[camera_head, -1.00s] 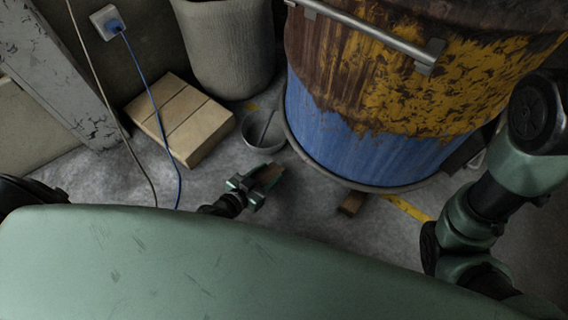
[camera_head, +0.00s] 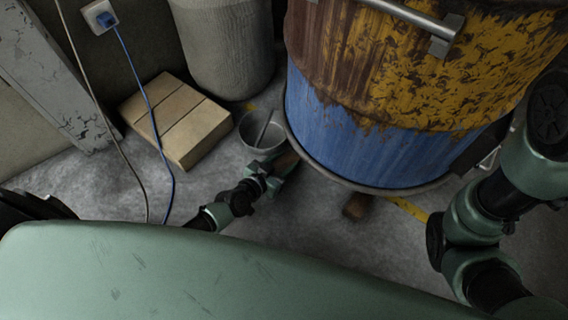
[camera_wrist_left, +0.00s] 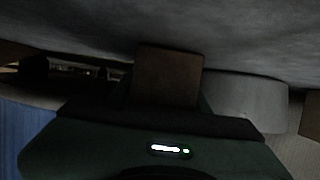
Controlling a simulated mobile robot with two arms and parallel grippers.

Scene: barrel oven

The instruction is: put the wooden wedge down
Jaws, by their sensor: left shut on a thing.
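My left gripper (camera_head: 272,176) is low over the floor in front of the barrel, shut on a brown wooden wedge (camera_head: 287,160). The wedge points away from me, close to the barrel's lower left edge; I cannot tell if it touches the barrel. In the left wrist view the wedge (camera_wrist_left: 168,76) sticks out between the fingers against the grey floor. Whether it rests on the floor is unclear. My right arm shows at the right, but its gripper is not in view.
The rusty blue and yellow barrel (camera_head: 350,140) stands ahead. A grey bucket (camera_head: 262,143) is just left of the held wedge. A plank stack (camera_head: 185,125) and blue cable (camera_head: 155,130) are farther left.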

